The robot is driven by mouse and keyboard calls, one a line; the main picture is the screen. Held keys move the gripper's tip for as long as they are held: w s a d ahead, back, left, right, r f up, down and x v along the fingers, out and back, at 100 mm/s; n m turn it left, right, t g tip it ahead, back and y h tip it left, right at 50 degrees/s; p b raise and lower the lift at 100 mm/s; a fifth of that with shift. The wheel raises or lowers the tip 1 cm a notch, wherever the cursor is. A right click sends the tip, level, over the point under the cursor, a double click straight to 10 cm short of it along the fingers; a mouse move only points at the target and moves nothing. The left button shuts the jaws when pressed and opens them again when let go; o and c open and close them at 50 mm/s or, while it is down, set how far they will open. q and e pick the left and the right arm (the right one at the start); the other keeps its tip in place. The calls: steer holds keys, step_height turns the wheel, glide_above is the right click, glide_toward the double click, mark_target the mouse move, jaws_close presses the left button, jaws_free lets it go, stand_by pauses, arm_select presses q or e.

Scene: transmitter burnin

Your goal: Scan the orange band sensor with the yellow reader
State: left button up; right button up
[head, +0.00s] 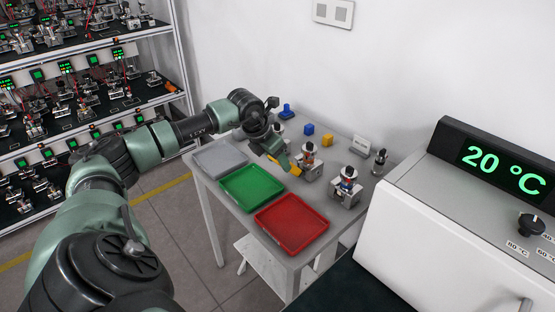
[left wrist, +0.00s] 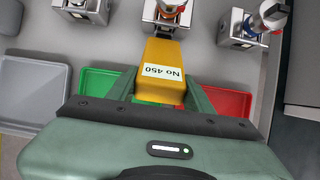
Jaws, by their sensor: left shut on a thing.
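My left gripper (head: 272,150) is shut on the yellow reader (head: 285,162). In the left wrist view the reader (left wrist: 163,65) sits between the fingers, its label reading "No 450". Its far end points at the sensor with an orange band (head: 309,150), which stands upright in a grey block. That sensor also shows at the top of the left wrist view (left wrist: 172,10); the reader's tip is close in front of its block, and I cannot tell if they touch. My right gripper is in neither view.
A second sensor (head: 347,184) with blue on it stands to the right. Grey (head: 219,160), green (head: 251,182) and red (head: 291,225) trays line the table's front. Blue and yellow blocks (head: 327,139) lie behind. A white oven reading 20 °C (head: 460,240) stands at the right.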

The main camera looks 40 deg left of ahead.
arm_select(q)
steer(key=s+f+v, duration=0.1)
steer(key=s+v, duration=0.1)
steer(key=v, duration=0.6)
steer(key=shift+r+p, duration=0.3)
steer(key=shift+r, duration=0.1)
steer(key=shift+s+a, duration=0.1)
steer(key=shift+s, duration=0.05)
stand_by(0.6)
